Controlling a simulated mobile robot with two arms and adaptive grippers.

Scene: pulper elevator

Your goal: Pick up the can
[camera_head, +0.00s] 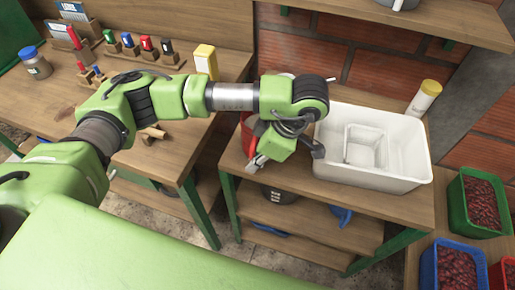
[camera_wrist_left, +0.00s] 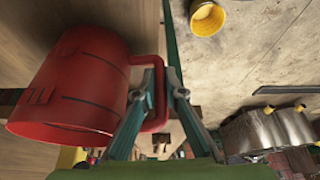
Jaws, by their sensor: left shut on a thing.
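The can is a red cylinder with a red loop handle. It fills the left of the left wrist view (camera_wrist_left: 75,85), and its handle reaches between my fingers. In the head view only a strip of the red can (camera_head: 247,135) shows, because my left arm and gripper cover most of it. My left gripper (camera_head: 257,163) is over the left part of the small wooden table. In the left wrist view its two fingers (camera_wrist_left: 160,80) are closed on the can's handle. I cannot tell whether the can touches the table. My right gripper is not in view.
A white tub (camera_head: 405,178) with a smaller white container (camera_head: 364,146) inside stands right of my gripper. A yellow-capped white bottle (camera_head: 424,98) stands behind it. Crates of red fruit, one green (camera_head: 478,228), stand at the lower right. A workbench (camera_head: 60,95) is at the left.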

